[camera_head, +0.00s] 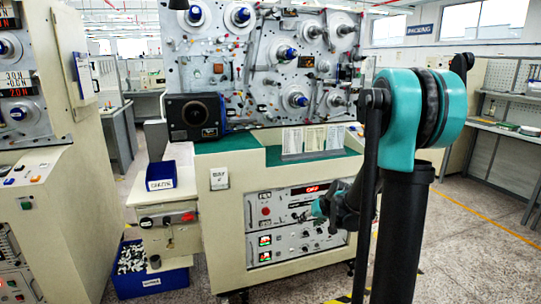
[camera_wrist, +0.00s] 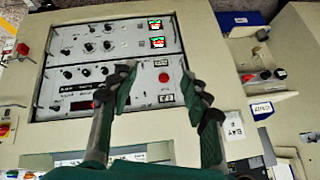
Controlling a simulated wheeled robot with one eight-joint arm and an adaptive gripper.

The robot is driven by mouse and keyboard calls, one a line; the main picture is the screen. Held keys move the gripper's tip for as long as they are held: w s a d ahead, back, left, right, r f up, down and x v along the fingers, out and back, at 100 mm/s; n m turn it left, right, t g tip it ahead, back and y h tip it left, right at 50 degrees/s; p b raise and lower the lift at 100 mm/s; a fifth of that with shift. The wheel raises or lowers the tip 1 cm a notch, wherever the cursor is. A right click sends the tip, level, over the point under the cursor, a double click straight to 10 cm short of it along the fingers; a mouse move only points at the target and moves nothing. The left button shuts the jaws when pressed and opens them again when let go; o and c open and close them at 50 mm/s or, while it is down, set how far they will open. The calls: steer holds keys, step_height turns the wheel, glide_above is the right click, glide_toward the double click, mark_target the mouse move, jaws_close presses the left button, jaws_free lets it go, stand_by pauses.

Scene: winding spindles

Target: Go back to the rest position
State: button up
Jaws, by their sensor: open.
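My gripper (camera_wrist: 158,88) is open and empty in the wrist view, its two dark fingers apart in front of the machine's control panel (camera_wrist: 108,50). I cannot tell how far the fingertips are from the panel. In the head view my arm, teal and black, stands at the right of the picture and its lower part reaches in front of the winding machine (camera_head: 275,160). The gripper end is small there, near the control panel (camera_head: 283,222), and its fingers are not clear.
A blue box (camera_head: 162,176) sits on the side ledge (camera_head: 150,197) of the machine. A blue bin (camera_head: 150,283) of white pieces is on the floor below. Another machine (camera_head: 50,210) stands at the left. Workbenches (camera_head: 510,132) line the right, with open floor before them.

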steer(key=s+d+f+g+h, duration=0.1)
steer(key=s+d, duration=0.1)
steer(key=s, duration=1.2)
steer(key=s+d+f+g+h, duration=0.1)
steer(key=s+d+f+h, duration=0.1)
steer(key=s, duration=1.1)
steer(key=shift+s+m+h, duration=0.3)
steer(key=shift+s+m, duration=0.1)
